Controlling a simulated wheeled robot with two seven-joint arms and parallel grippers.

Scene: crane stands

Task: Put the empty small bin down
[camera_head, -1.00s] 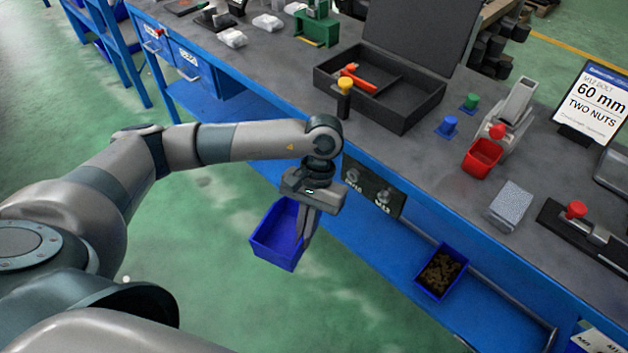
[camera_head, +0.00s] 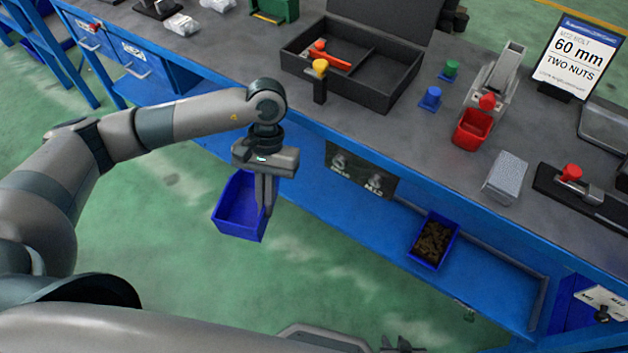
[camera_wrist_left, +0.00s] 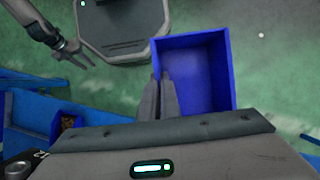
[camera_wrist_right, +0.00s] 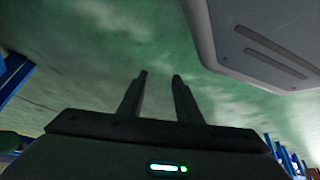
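The empty small blue bin (camera_head: 236,216) hangs in the air in front of the bench, over the green floor. My left gripper (camera_head: 264,212) is shut on one side wall of it. In the left wrist view the bin's empty inside (camera_wrist_left: 196,82) shows right of my left fingers (camera_wrist_left: 162,84). My right gripper (camera_wrist_right: 159,74) is open and empty over the floor, its fingers apart in the right wrist view. It also shows at the bottom edge of the head view (camera_head: 402,346).
A blue bin with dark brown parts (camera_head: 433,242) stands on the blue lower shelf (camera_head: 375,237), which has free room to its left. The grey bench top (camera_head: 420,155) holds a black open case (camera_head: 395,92), a red bin (camera_head: 472,130), a grey block (camera_head: 505,178) and a sign (camera_head: 578,58).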

